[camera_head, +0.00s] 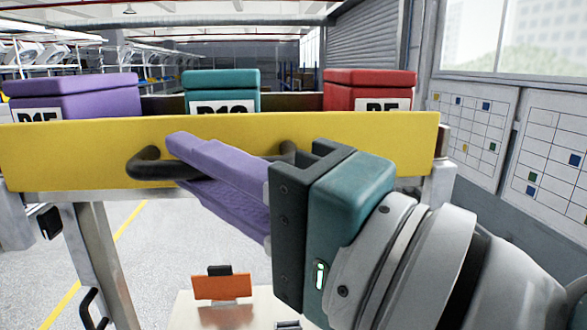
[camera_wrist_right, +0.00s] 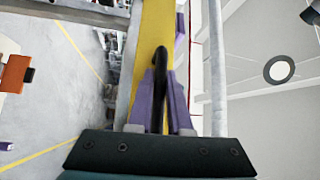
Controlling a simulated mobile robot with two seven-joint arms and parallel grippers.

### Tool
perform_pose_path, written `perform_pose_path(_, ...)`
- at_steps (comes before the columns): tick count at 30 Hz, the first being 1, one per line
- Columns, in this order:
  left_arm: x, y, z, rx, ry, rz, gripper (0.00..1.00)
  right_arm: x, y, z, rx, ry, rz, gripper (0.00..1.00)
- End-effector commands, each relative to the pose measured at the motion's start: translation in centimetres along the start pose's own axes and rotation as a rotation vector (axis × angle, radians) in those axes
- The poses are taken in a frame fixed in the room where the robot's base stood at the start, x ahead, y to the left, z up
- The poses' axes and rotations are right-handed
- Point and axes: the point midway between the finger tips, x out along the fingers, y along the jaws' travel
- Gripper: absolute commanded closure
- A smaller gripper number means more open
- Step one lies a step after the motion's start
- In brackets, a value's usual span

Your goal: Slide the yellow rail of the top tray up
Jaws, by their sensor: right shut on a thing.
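The yellow rail (camera_head: 70,150) is a wide flat board across the front of the top tray in the head view. It also shows in the right wrist view (camera_wrist_right: 150,40). A black handle (camera_head: 150,165) is fixed on its front face, and the handle runs between the purple fingers in the right wrist view (camera_wrist_right: 161,80). My right gripper (camera_head: 178,160) has purple fingers and is shut on this handle, one finger above and one below it. The middle of the handle is partly hidden by the fingers. My left gripper is not in view.
Behind the rail stand a purple bin (camera_head: 75,95), a teal bin (camera_head: 221,90) and a red bin (camera_head: 368,90) with labels. Metal posts (camera_head: 95,250) support the tray. Below is an orange block (camera_head: 222,287) on a pale surface. Charts (camera_head: 470,140) hang on the right wall.

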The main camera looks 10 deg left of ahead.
Motion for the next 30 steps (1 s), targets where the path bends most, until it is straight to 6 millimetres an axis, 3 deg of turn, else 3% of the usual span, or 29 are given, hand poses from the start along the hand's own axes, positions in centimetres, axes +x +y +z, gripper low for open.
perform_pose_path(8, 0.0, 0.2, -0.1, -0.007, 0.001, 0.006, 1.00, 0.1, -0.8, -0.1, -0.003, 0.003, -0.017, 1.00)
perform_pose_path(9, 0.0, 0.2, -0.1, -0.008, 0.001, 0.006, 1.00, 0.1, -0.8, -0.1, -0.004, 0.003, -0.018, 0.80)
perform_pose_path(17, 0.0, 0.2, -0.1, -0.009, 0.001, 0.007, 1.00, 0.1, -0.6, -0.1, -0.003, 0.003, -0.014, 0.53)
perform_pose_path(25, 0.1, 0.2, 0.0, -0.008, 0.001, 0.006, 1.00, -0.1, -0.4, -0.1, -0.002, 0.002, -0.010, 0.53)
perform_pose_path(30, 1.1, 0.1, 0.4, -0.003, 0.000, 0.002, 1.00, -2.1, 0.0, 0.0, -0.004, 0.002, -0.009, 0.53)
